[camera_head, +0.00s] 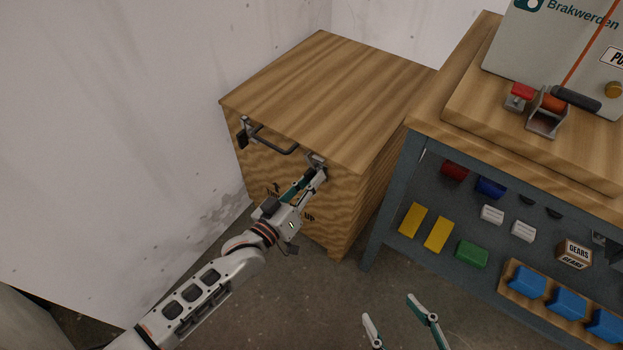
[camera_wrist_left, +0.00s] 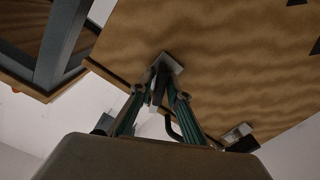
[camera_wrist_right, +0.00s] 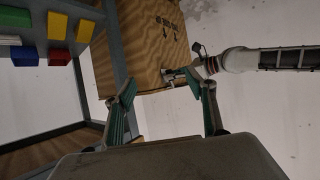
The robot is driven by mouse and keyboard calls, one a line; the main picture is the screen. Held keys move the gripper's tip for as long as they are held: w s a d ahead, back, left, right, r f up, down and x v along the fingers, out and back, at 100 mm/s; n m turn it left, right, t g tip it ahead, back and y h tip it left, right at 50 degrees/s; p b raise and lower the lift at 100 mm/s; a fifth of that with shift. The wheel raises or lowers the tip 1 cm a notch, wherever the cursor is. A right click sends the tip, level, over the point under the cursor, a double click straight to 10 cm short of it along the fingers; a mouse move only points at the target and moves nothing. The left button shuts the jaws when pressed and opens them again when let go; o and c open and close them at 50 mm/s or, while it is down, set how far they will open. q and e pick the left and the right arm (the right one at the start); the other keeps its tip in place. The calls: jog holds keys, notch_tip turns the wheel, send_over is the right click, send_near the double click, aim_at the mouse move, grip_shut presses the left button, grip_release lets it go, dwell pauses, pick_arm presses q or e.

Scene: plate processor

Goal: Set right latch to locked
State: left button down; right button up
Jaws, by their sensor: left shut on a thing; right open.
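The wooden crate (camera_head: 300,85) stands by the wall with two metal latches on the upper edge of its front face. The right latch (camera_head: 316,159) is at the front right corner, its plate also in the left wrist view (camera_wrist_left: 171,63). My left gripper (camera_head: 319,174) is shut on the right latch, its fingers largely covering the moving part, so I cannot tell its setting. The left latch (camera_head: 244,130) is at the left end of the same edge, apart from my grippers. My right gripper (camera_head: 389,308) is open and empty, low in front of the workbench.
A dark bar handle (camera_head: 272,141) projects from the crate front between the latches. A workbench (camera_head: 398,175) stands close on the right, with coloured blocks on its shelf and a clamp (camera_head: 547,112) on top. The wall is close on the left; the floor in front is clear.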

pick_arm(q)
jog(key=m, duration=0.2)
jog(key=shift+m, duration=0.3)
jog(key=shift+m+p, duration=0.45)
jog(key=shift+m, duration=0.75)
pick_arm(e)
jog(key=shift+s+d+f, duration=0.5)
jog(key=shift+f, duration=0.2)
pick_arm(q)
jog(key=shift+f+m, duration=0.1)
jog(key=shift+m, duration=0.2)
pick_arm(e)
jog(key=shift+w+r, duration=0.15)
jog(key=shift+r, duration=0.05)
pick_arm(q)
jog(key=c, duration=2.1)
grip_release()
jog(key=shift+c, duration=0.2)
pick_arm(e)
jog(key=shift+r, duration=0.1)
pick_arm(q)
jog(key=v, duration=1.2)
